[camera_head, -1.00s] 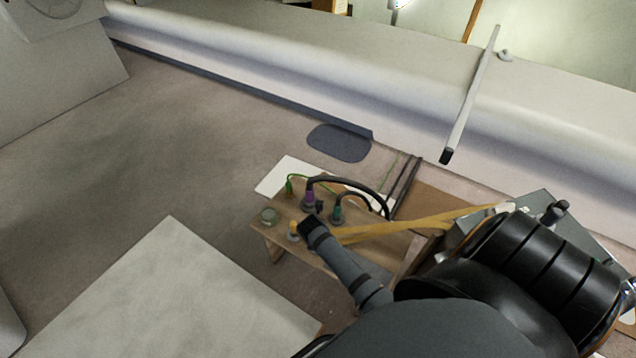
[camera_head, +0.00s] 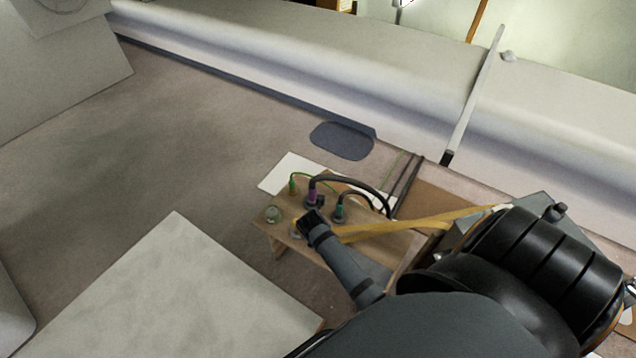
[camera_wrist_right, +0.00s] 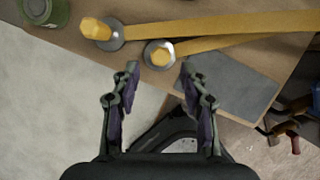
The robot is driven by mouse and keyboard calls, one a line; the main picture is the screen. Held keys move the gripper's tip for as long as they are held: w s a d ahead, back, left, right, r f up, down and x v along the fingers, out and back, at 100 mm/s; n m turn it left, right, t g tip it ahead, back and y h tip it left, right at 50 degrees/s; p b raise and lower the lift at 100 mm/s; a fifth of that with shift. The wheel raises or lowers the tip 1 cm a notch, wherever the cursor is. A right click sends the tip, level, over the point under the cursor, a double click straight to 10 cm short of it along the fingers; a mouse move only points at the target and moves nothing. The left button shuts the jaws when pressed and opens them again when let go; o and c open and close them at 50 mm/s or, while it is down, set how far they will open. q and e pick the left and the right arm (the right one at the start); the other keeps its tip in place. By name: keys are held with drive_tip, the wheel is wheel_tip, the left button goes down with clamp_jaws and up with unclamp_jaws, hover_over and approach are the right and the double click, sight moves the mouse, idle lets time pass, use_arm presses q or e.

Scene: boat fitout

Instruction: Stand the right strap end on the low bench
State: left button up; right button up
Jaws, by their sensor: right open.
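The low bench (camera_head: 385,247) is a wooden top that also shows in the right wrist view (camera_wrist_right: 65,40). Two yellow strap ends with round grey bases stand on it in the right wrist view. One strap end (camera_wrist_right: 160,53) is just beyond and between my right fingertips; the other (camera_wrist_right: 98,29) is farther to the upper left. A yellow strap runs right from each. I cannot tell for certain which one is the right strap end. My right gripper (camera_wrist_right: 161,72) is open and empty, above the bench's edge. In the head view it (camera_head: 307,220) partly hides the strap ends. My left gripper is out of view.
A purple plug (camera_head: 311,196), a teal plug (camera_head: 339,210) with a black cable, a green plug (camera_head: 292,187) and a jar (camera_head: 273,214) stand on the bench. A grey plate (camera_wrist_right: 232,84) lies beside the nearer strap end. A pale panel (camera_head: 175,290) is at front left.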

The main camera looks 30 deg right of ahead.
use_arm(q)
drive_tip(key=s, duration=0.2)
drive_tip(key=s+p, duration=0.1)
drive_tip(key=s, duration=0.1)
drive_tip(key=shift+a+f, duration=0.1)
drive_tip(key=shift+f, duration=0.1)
use_arm(e)
drive_tip(key=v, duration=0.6)
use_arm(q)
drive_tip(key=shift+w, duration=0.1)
